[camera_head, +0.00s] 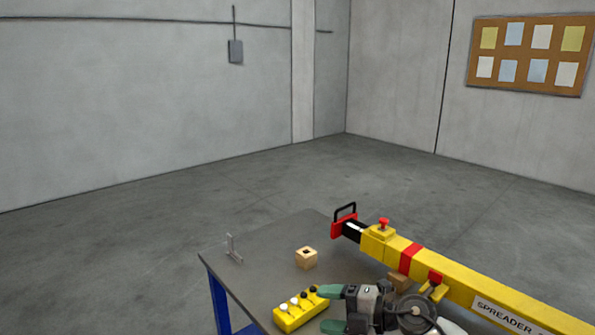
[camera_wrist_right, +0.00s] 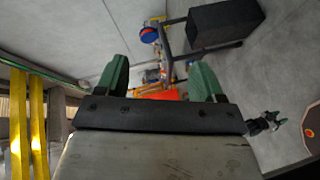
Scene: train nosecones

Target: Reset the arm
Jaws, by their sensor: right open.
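My right gripper (camera_head: 332,309) reaches over the front of the grey table (camera_head: 275,239). Its two green fingers are apart with nothing between them, and it is beside the right end of a yellow block (camera_head: 289,317) with white and black knobs. I cannot tell whether it touches the block. In the right wrist view the open fingers (camera_wrist_right: 158,82) show wide apart and empty. My left gripper is not in the head view. A small dark shape with green ends (camera_wrist_right: 270,122) at the right of the wrist view may be it, too small to judge.
A long yellow spreader beam (camera_head: 457,290) with a red end lies along the table's right side. A wooden block (camera_head: 306,259) with a hole and a small metal bracket (camera_head: 233,249) stand on the table. The floor behind is clear.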

